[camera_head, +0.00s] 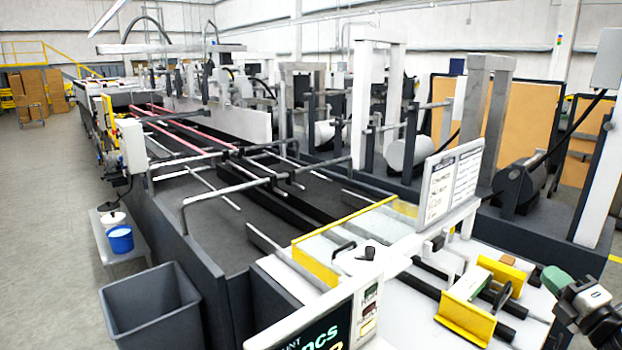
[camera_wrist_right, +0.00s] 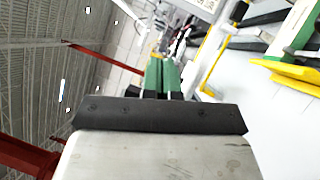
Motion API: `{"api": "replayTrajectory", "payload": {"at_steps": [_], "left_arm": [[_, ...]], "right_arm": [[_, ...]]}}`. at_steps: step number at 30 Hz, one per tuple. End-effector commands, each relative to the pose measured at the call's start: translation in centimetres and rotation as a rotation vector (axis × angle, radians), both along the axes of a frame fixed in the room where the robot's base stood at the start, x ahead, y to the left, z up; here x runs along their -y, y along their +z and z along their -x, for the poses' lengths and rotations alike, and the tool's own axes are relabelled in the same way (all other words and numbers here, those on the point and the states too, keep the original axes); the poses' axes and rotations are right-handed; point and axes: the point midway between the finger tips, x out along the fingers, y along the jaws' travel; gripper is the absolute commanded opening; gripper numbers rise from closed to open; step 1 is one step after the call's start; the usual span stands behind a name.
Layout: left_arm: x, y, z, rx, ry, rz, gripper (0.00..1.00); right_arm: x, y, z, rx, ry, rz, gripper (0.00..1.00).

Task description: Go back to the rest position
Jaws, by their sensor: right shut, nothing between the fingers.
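My right gripper (camera_head: 557,282) is at the lower right edge of the head view, its green fingers beside the machine's white end table (camera_head: 395,318). In the right wrist view its green fingers (camera_wrist_right: 162,76) are together with nothing between them. The wrist is rolled, so the scene lies sideways there. My left gripper is not in the head view.
Yellow guides (camera_head: 466,318) stand on the table just left of my right gripper. A display screen (camera_head: 325,325) and a sign board (camera_head: 450,182) are near. A grey bin (camera_head: 150,305) and a blue bucket (camera_head: 120,239) stand at left. The floor (camera_head: 45,220) farther left is clear.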

Motion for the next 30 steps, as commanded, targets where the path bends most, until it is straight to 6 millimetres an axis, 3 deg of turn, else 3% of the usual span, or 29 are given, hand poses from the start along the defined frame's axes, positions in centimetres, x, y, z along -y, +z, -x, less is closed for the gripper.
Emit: {"api": "replayTrajectory", "payload": {"at_steps": [3,8,14,20,24,30], "left_arm": [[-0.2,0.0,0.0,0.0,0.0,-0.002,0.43],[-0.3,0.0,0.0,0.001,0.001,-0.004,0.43],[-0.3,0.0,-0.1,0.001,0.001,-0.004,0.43],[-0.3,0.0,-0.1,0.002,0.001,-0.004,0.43],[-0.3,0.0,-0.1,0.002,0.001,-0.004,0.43],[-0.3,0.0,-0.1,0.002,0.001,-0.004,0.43]], "right_arm": [[3.5,-0.4,-0.5,-0.071,-0.142,-0.409,0.0],[7.1,-2.8,-0.4,-0.171,-0.31,-0.913,0.0],[7.1,-14.9,1.2,-0.329,-0.442,-1.049,0.0],[5.1,-28.4,5.4,-0.514,-0.584,-1.14,0.0],[2.4,-37.7,10.2,-0.656,-0.69,-1.196,0.0],[-3.1,-49.1,19.1,-0.865,-0.837,-1.254,0.0]]}}
